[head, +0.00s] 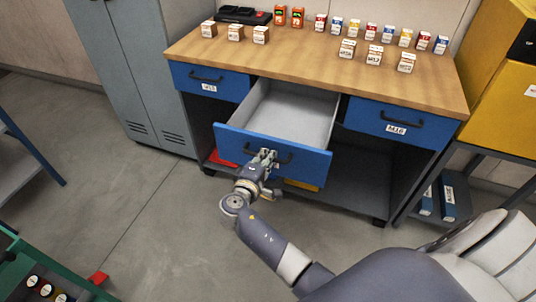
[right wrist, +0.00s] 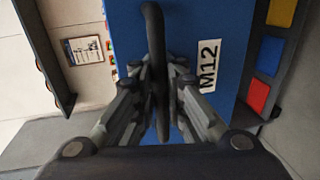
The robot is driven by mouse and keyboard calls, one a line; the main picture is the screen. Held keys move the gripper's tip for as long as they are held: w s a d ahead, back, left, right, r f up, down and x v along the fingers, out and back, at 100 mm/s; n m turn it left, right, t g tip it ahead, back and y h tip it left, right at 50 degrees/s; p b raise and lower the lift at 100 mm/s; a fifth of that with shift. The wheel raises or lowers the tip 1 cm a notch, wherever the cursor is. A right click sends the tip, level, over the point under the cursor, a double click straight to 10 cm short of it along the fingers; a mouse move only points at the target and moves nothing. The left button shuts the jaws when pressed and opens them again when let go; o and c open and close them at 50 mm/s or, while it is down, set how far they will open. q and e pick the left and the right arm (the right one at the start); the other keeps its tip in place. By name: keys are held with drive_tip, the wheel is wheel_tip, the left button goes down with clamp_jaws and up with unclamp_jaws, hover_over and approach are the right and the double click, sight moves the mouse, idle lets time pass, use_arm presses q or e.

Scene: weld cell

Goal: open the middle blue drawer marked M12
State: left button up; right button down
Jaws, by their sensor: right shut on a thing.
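The middle blue drawer (head: 305,158) of the workbench is pulled well out, and its empty grey inside (head: 292,110) shows in the head view. In the right wrist view its blue front carries a white M12 label (right wrist: 208,65) beside a dark bar handle (right wrist: 155,50). My right gripper (head: 265,157) is at the drawer front, shut on the handle. In the right wrist view its fingers (right wrist: 158,90) stand on both sides of the bar. My left gripper is not in view.
Left and right blue drawers (head: 212,80) (head: 390,120) are closed. The wooden bench top (head: 300,60) holds small boxes, orange packs and a black charger along the back. A grey locker (head: 135,70) stands left, yellow cabinets (head: 500,75) right.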

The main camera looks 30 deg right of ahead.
drive_tip(key=c, duration=1.9)
unclamp_jaws()
drive_tip(key=shift+r, duration=0.1)
drive_tip(key=shift+c, duration=0.2)
drive_tip(key=shift+s+a, duration=0.3)
drive_tip(key=shift+a, duration=0.05)
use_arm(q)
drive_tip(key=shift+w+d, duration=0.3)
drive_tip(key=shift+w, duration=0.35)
use_arm(e)
drive_tip(key=v, duration=1.1)
